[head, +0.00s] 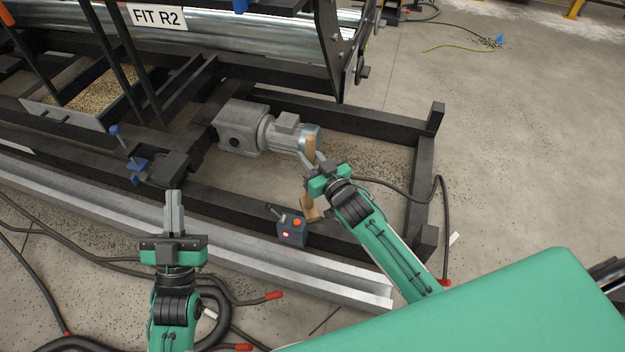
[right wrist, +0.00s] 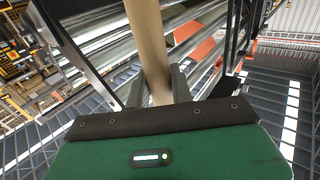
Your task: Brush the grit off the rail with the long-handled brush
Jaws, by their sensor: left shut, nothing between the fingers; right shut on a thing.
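The long-handled brush (head: 311,147) has a pale wooden handle. My right gripper (head: 314,168) is shut on the handle, beside the grey motor. A wider tan part of the brush (head: 311,210) shows below the gripper, near the control box; its bristles cannot be made out. In the right wrist view, the handle (right wrist: 148,45) runs up from between the fingers (right wrist: 158,88). A pale metal rail (head: 345,281) runs diagonally along the front of the black frame. Grit on it is too small to tell clearly. My left gripper (head: 174,200) is shut and empty above the rail.
A grey motor (head: 243,127) sits inside the black frame (head: 340,108). Black cables (head: 100,258) with red ends lie in front. Dark specks dot the floor. Open floor (head: 530,150) lies to the right.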

